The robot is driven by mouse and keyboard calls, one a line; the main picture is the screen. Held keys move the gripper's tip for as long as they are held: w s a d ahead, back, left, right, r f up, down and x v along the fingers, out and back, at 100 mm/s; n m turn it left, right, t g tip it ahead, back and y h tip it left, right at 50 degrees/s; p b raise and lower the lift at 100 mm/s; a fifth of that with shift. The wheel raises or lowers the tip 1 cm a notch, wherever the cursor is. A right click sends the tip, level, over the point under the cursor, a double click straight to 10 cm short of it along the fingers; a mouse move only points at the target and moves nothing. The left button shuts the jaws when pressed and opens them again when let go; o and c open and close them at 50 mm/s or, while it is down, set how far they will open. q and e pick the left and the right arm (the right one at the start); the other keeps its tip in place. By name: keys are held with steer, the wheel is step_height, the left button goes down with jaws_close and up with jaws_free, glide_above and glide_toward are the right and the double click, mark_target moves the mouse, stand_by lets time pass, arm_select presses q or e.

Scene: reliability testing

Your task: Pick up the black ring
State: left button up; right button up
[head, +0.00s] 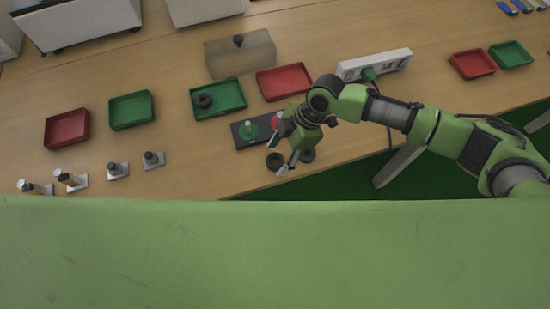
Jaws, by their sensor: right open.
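Two black rings lie on the wooden table near its front edge: one black ring (274,161) just left of my right gripper's fingers, and another black ring (307,155) just right of them, partly hidden by the gripper. A third black ring (204,101) lies in a green tray (230,98). My right gripper (283,150) is open above the table, its fingers pointing down and left over the area of the two front rings. I cannot tell its exact height or whether it touches a ring. My left gripper is not in view.
A dark plate with a green knob (248,132) stands just behind the gripper. Red trays (284,81) and a translucent box (240,55) lie farther back. A white power strip (374,65) is at the right. Small metal parts (118,170) stand at the front left.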

steer(key=shift+s+a+f, duration=0.1)
steer(key=shift+a+f, duration=0.2)
steer(key=shift+f, duration=0.35)
steer(key=c, duration=1.1)
steer(key=shift+r, duration=0.1)
